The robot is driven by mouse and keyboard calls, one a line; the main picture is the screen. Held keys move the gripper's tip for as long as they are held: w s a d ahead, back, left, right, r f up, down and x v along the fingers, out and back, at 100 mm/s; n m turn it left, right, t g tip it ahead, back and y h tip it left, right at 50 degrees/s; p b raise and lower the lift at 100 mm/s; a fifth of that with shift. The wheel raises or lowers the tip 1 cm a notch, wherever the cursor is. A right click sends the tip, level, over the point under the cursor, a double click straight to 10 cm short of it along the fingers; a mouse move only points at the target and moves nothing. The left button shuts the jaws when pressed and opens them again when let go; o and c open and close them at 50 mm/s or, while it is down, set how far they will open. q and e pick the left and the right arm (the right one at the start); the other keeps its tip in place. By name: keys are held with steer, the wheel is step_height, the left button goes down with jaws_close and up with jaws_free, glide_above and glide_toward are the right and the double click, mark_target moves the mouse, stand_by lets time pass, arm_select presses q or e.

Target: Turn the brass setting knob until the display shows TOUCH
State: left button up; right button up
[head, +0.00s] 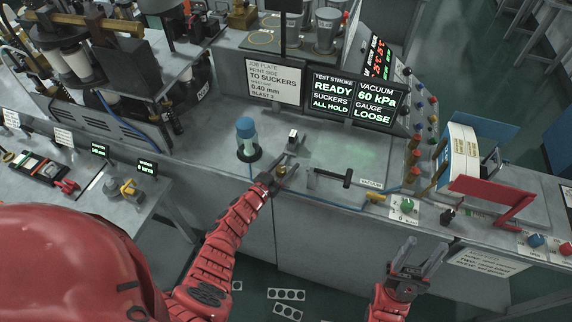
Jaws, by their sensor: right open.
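The brass setting knob (281,170) is a small brass-coloured piece on the grey bench top, partly hidden by my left gripper (283,173). The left gripper's fingers are at the knob, one on each side as far as I can see. I cannot tell whether they press on it. The display (353,101) reads TEST STROKE READY, SUCKERS ALL HOLD, VACUUM 60 kPa, GAUGE LOOSE. My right gripper (418,254) is open and empty, in front of the bench, away from the knob.
A black-handled lever (330,177) lies to the right. A white job plate sign (273,83) stands at the back. A red-framed stand (490,190) is on the right.

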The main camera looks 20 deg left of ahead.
arm_select(q)
steer(key=shift+o, duration=0.4)
steer(key=shift+s, duration=0.15)
steer(key=b+v, duration=0.6)
steer(key=v, duration=1.1)
steer(key=shift+a, duration=0.1)
